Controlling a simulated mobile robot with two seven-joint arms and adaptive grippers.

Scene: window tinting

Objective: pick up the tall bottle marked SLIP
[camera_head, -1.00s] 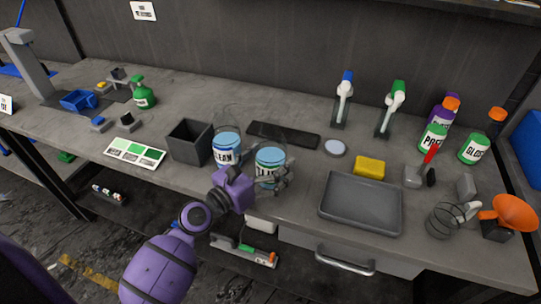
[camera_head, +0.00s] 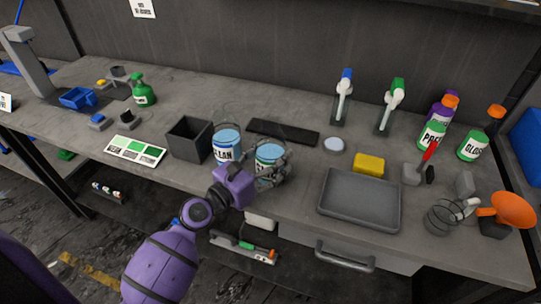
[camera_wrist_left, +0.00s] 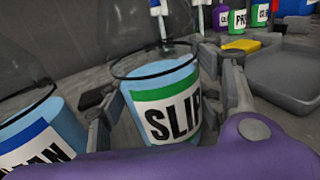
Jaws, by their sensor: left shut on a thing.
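The container marked SLIP (camera_head: 268,157) is a light blue pail with a green-and-white label and a thin hoop handle; it is squat rather than a tall bottle. It stands upright near the bench's front edge. My left gripper (camera_head: 271,172) is shut on it, with a finger on each side. In the left wrist view the SLIP pail (camera_wrist_left: 168,95) fills the middle between the fingers, its label facing me. I cannot tell any gap beneath it. My right gripper is not in view.
A similar pail marked CLEAN (camera_head: 227,148) stands close on the left, beside a dark open bin (camera_head: 190,140). A grey tray (camera_head: 359,201) and yellow sponge (camera_head: 369,165) lie to the right. A dark flat bar (camera_head: 283,132) lies behind. Spray bottles (camera_head: 343,95) stand further back.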

